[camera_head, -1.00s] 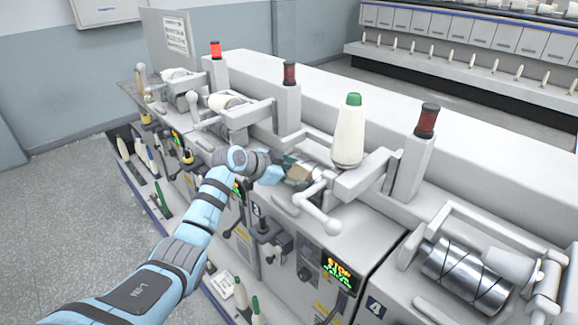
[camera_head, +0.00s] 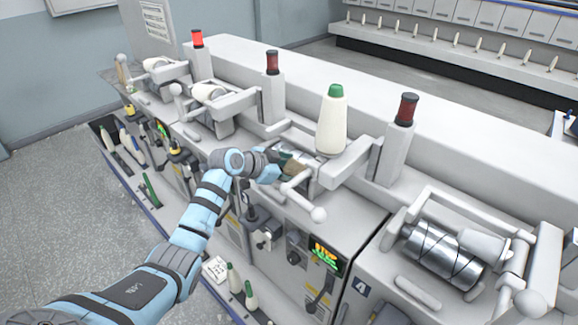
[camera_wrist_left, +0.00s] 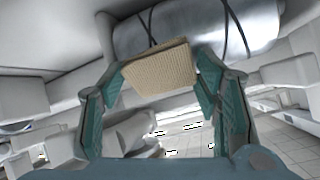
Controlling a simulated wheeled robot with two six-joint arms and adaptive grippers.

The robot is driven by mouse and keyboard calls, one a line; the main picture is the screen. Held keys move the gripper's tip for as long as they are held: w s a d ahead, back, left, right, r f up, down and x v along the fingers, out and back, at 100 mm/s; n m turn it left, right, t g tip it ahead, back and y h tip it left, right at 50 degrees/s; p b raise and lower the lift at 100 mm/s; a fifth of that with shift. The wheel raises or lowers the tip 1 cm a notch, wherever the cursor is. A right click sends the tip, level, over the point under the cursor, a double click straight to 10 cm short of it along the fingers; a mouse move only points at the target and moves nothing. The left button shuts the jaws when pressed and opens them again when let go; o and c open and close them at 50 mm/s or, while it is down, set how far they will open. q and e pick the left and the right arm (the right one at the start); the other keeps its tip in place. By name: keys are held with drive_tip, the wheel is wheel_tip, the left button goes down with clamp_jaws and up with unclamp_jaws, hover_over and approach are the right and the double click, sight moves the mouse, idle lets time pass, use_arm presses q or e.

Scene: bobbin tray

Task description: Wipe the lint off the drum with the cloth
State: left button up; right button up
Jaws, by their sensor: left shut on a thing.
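My left gripper (camera_head: 288,166) reaches over the machine section that carries the white cone with a green top. In the left wrist view the gripper (camera_wrist_left: 160,85) is shut on a tan, woven cloth (camera_wrist_left: 158,70), held between its teal-padded fingers. A shiny metal drum (camera_wrist_left: 195,28) with dark grooves lies just beyond the cloth. The cloth overlaps the drum's lower edge in this view; I cannot tell whether they touch. I make out no lint on the visible part of the drum. In the head view, my gripper and the handle arm mostly hide this drum. My right gripper is not in view.
The white cone (camera_head: 332,122) stands close behind my gripper. A white handle arm with a ball end (camera_head: 318,214) juts out in front. Dark red lamp posts (camera_head: 404,110) rise along the machine. Another grooved drum (camera_head: 440,256) is at the right. Open floor (camera_head: 60,215) lies left.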

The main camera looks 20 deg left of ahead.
use_arm(q)
drive_tip(key=s+r+p, duration=0.1)
drive_tip(key=p, duration=0.1)
drive_tip(key=s+a+r+p, duration=0.1)
drive_tip(key=r+p, duration=0.1)
drive_tip(key=shift+s+r, duration=0.1)
drive_tip(key=v, duration=0.3)
drive_tip(key=shift+s+d, duration=0.15)
